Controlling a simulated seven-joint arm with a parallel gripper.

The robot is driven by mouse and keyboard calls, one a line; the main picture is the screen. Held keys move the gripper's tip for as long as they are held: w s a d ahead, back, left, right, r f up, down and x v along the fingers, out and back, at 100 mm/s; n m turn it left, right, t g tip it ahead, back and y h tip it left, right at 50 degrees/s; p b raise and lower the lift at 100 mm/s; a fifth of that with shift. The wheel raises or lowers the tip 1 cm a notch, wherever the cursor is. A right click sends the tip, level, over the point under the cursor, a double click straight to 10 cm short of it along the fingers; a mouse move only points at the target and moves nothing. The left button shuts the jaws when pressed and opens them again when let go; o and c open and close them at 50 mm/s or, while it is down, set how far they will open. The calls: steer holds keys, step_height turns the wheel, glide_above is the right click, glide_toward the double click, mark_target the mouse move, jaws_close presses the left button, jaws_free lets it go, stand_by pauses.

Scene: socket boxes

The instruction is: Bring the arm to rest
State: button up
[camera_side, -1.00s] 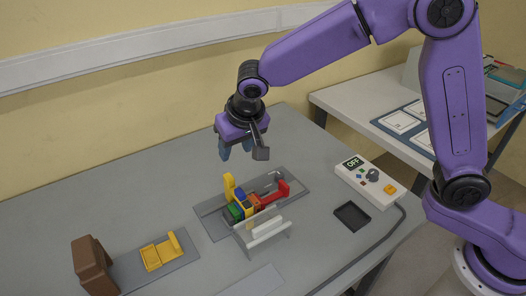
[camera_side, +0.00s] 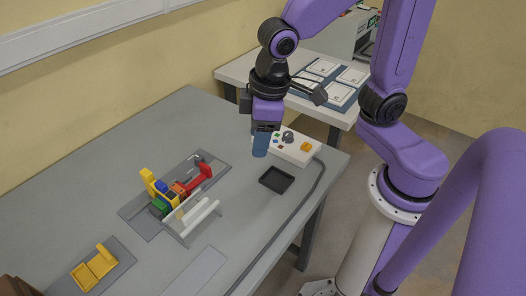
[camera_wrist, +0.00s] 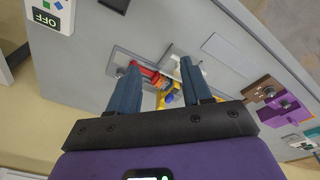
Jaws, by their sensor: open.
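My gripper (camera_side: 261,142) is raised above the right part of the table, in front of the white control box. It points down. In the wrist view my gripper (camera_wrist: 165,88) shows two blue-grey fingers spread apart with nothing between them. The fixture with coloured blocks (camera_side: 172,192) lies on a grey plate left of my gripper, well apart from it. It also shows beyond the fingers in the wrist view (camera_wrist: 168,84). My arm is bent, with the upper links at the top right of the side view.
A white control box (camera_side: 299,148) with an orange button stands behind my gripper. A black tray (camera_side: 276,179) lies just in front. A yellow holder (camera_side: 94,268) sits at the front left. A cable runs along the table's right side. A second table (camera_side: 235,74) stands behind.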

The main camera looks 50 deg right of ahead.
steer(key=s+d+f+n+g, duration=0.1)
steer(key=s+d+n, duration=0.3)
steer(key=s+d, duration=0.4)
steer(key=s, duration=0.4)
steer(key=shift+d+n+g, duration=0.3)
steer(key=shift+d, duration=0.1)
